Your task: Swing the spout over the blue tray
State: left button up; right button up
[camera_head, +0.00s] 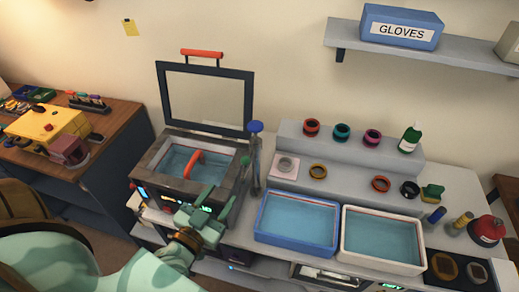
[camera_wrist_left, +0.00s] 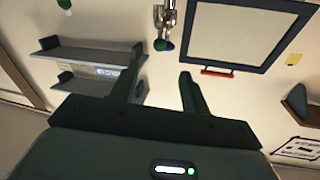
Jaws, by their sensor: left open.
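The blue tray (camera_head: 262,235), holding bluish liquid, sits on the counter right of the tap. The grey tap with its spout (camera_head: 254,172) stands between the open-lidded bath (camera_head: 160,155) and the blue tray, topped by a blue knob. Its spout's exact direction is hard to make out. My left gripper (camera_head: 208,212) is open and empty, in front of the bath, below and left of the tap. In the left wrist view, the tap's metal body (camera_wrist_left: 163,14) shows at the top, beyond the open fingers (camera_wrist_left: 160,80) and apart from them. My right gripper is out of view.
A white tray (camera_head: 347,255) stands right of the blue one. Behind are a stepped rack (camera_head: 350,145) with coloured rings and a green bottle (camera_head: 409,138). A red flask (camera_head: 487,232) is at far right.

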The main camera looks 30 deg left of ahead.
aim_at(249, 160)
pick_arm(q)
jog(key=w, duration=1.5)
jog(key=shift+w+a+p, duration=0.35)
jog(key=shift+p, duration=0.05)
grip_shut()
